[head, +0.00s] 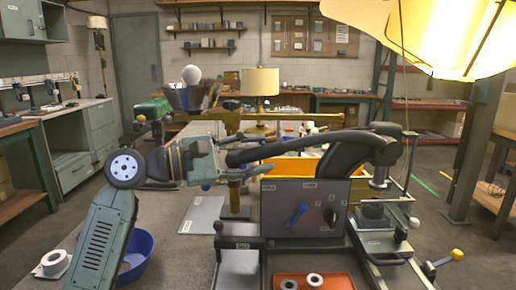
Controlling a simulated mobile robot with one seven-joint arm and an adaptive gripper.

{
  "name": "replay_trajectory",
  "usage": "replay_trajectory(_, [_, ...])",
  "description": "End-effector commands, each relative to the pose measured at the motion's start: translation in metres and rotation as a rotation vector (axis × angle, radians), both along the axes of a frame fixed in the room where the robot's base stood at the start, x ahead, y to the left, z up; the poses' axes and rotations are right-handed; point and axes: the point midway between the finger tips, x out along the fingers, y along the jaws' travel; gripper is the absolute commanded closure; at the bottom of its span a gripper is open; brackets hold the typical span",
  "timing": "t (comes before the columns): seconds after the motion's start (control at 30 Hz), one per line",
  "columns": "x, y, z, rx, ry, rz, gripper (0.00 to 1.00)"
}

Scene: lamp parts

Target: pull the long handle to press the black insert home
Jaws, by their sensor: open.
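A long black curved lever (352,152), which looks like the long handle, reaches left from a dark hub above a metal column at the right. My gripper (226,151) is open at the end of my arm, at the left of this lever. Its jaws overlap the lever's left end in the picture; I cannot tell whether they touch it. Below the column, a dark round piece (372,211) sits on a grey block; it may be the black insert. Its fit in the seat is too small to tell.
An orange tray (290,287) holds white rings in front. A yellow-knobbed lever (456,255) juts out right. A blue bowl (137,262) is at left; a yellow shade (430,30) hangs upper right.

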Motion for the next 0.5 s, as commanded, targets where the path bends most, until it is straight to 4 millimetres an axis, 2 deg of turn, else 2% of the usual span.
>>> replay_trajectory(0.13, [0.0027,-0.0069,0.0002,-0.001,0.0,0.001,0.56])
replay_trajectory(0.37, [0.003,-0.0075,-0.0003,-0.001,0.0,0.001,0.56])
replay_trajectory(0.5, [0.0029,-0.0074,-0.0001,-0.001,0.0,0.001,0.64])
